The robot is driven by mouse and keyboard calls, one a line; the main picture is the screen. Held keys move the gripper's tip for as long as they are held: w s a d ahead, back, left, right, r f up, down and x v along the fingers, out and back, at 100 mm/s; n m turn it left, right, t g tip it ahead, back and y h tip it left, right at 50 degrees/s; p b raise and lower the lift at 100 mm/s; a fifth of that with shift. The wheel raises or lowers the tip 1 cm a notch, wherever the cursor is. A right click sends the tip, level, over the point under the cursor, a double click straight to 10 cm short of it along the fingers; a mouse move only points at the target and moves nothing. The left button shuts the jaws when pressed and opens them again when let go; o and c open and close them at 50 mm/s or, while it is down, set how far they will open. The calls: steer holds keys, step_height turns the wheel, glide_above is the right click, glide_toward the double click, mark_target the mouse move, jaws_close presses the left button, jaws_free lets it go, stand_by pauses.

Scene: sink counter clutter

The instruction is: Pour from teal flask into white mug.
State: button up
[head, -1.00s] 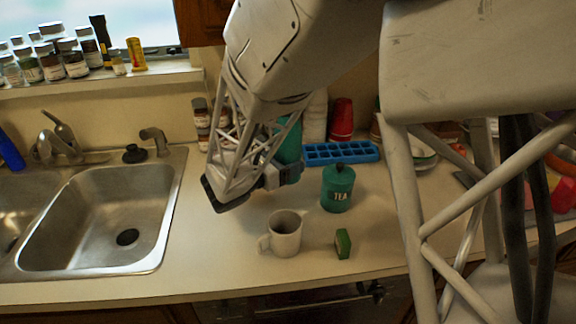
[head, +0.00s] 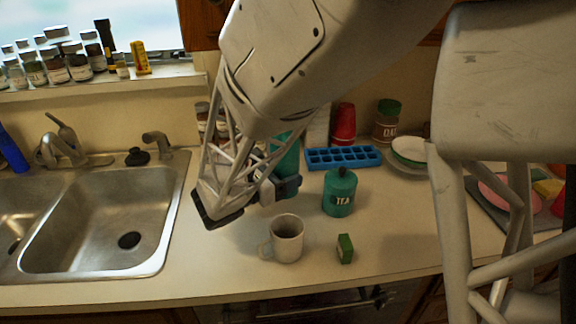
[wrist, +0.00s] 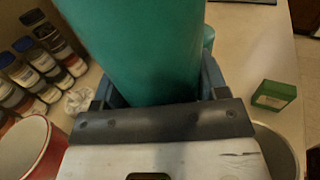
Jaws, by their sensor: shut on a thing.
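The teal flask (head: 286,158) is in my gripper (head: 279,187), held above the counter behind the white mug and partly hidden by my arm. It leans slightly in the head view. In the wrist view the flask (wrist: 145,50) fills the upper middle, between the jaws; its mouth is out of sight. The white mug (head: 289,246) stands upright on the counter, handle to the left, below and in front of my gripper. Its inside looks dark; I cannot tell whether it holds anything. A round rim at the wrist view's lower right (wrist: 291,140) appears to be the mug.
A teal TEA canister (head: 340,196) stands right of my gripper, and a small green box (head: 345,249) right of the mug. A blue ice tray (head: 343,157), red cups (head: 344,124) and bowls (head: 410,152) are behind. The sink (head: 100,225) is at left.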

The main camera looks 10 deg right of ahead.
mark_target(277, 174)
steer(key=s+a, duration=0.2)
steer(key=s, duration=0.6)
steer(key=shift+s+a+r, duration=0.25)
steer(key=shift+s+r, duration=0.1)
steer(key=shift+r, duration=0.1)
steer(key=shift+w+a+r, duration=0.1)
steer(key=shift+w+a, duration=0.05)
steer(key=shift+w, duration=0.05)
steer(key=shift+w+a+r+m+y, duration=0.25)
steer(key=shift+w+a+m, duration=0.35)
steer(key=shift+m, duration=0.15)
steer(key=shift+w+a+r+m+y, duration=0.2)
steer(key=shift+w+a+m, duration=0.4)
steer(key=shift+m, duration=0.2)
steer(key=shift+w+a+r+m+y, duration=0.15)
steer(key=shift+w+a+r+m, duration=0.1)
steer(key=shift+w+a+m, duration=0.45)
steer(key=shift+w+a+f+m+t+y, duration=0.25)
steer(key=shift+w+a+m+y, duration=0.4)
steer(key=shift+m, duration=0.85)
steer(key=shift+w+a+f+m+t+y, duration=0.25)
steer(key=shift+w+a+m+y, duration=0.35)
steer(key=shift+m, duration=0.95)
steer(key=shift+w+a+f+m+t+y, duration=0.25)
steer(key=shift+w+a+m+y, duration=0.35)
steer(key=shift+m, duration=0.9)
steer(key=shift+w+a, duration=0.1)
steer(key=shift+w, duration=0.1)
